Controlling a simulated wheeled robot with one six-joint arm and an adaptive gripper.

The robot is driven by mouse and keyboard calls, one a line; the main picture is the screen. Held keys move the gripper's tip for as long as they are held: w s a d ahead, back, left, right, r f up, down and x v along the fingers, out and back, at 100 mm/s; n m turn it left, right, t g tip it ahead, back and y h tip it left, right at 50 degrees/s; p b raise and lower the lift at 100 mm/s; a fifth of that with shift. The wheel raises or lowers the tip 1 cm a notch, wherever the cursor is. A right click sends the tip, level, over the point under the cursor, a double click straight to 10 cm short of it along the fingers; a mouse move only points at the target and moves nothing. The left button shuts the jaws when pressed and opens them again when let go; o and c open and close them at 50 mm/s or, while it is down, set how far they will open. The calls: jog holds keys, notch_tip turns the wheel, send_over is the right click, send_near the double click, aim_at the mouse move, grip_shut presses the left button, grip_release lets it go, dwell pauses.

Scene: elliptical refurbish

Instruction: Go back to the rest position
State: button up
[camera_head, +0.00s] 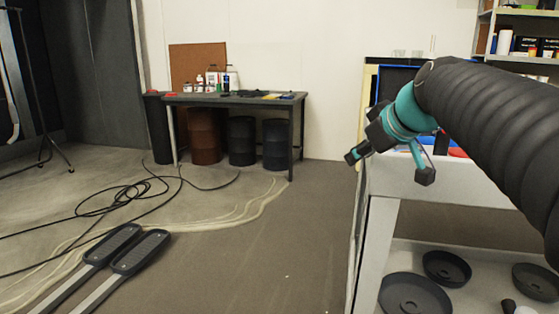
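My gripper (390,168) is at the right of the head view, at the end of my arm, which reaches in from the right edge. It is teal and black with dark fingertips. The two fingertips are spread well apart, and nothing shows between them. It hangs beside and in front of the upper left part of a white workbench (385,187). I cannot tell how far it is from the bench.
The bench's lower shelf (455,231) holds several black round pans (415,294). Behind my arm is a shelf unit (520,11) with containers. A dark table (230,99) with bottles stands at the back wall. Black cables (95,208) lie on the left floor; the middle floor is clear.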

jog(key=s+f+m+g+h+p, duration=0.1)
jog(key=s+f+m+g+p, duration=0.1)
jog(key=s+f, duration=0.7)
jog(key=s+a+f+m+g+h+p, duration=0.1)
jog(key=s+f+m+g+h+p, duration=0.1)
jog(key=s+f, duration=0.7)
jog(key=s+m+p, duration=0.1)
jog(key=s+m, duration=0.1)
jog(key=s, duration=0.4)
jog(key=shift+s+f+m+p, duration=0.3)
jog(key=shift+s+m, duration=0.05)
jog(key=shift+m, duration=0.05)
jog(key=shift+a, duration=0.1)
jog(key=shift+o, duration=0.6)
